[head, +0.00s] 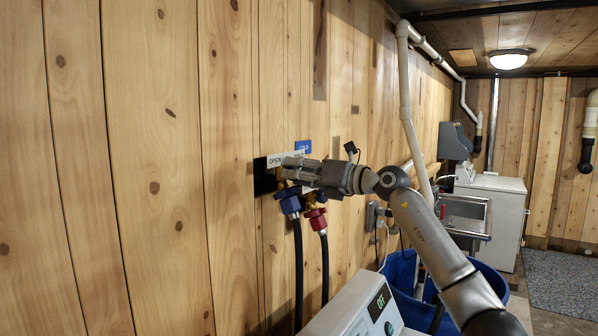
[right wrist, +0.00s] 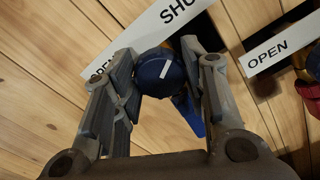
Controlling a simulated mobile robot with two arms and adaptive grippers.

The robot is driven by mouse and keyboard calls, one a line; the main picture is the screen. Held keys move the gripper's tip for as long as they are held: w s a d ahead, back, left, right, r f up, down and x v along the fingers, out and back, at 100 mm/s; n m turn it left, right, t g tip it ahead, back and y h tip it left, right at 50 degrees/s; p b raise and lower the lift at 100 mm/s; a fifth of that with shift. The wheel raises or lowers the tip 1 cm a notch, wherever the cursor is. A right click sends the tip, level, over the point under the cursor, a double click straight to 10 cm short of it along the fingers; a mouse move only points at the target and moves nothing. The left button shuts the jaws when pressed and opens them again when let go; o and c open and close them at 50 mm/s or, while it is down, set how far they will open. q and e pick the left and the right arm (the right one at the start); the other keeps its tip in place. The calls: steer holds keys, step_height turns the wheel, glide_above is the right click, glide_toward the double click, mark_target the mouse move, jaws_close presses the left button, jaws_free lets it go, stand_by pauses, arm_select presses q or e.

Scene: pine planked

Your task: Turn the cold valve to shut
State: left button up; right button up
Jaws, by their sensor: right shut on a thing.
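The cold valve's round blue knob (right wrist: 158,74) has a short white stripe and sits between the fingers of my right gripper (right wrist: 160,85) in the right wrist view. The gripper is shut on it. In the head view the right gripper (head: 290,171) reaches the wall and hides the knob. A blue COLD label (head: 303,147) is just above it. A white plate (right wrist: 150,38) beside the knob reads OPEN at one end and SHUT at the other, partly cut off. My left gripper is not in view.
A blue hose fitting (head: 288,201) and a red one (head: 316,218) hang below the gripper with dark hoses. A second plate (right wrist: 280,46) reading OPEN is at the right. A white appliance with a display (head: 358,308) stands below, with a blue bin (head: 490,278) behind.

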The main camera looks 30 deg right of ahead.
steer(key=o, duration=1)
steer(key=shift+v, duration=6.05)
steer(key=shift+a+f, duration=0.1)
steer(key=shift+f, duration=0.05)
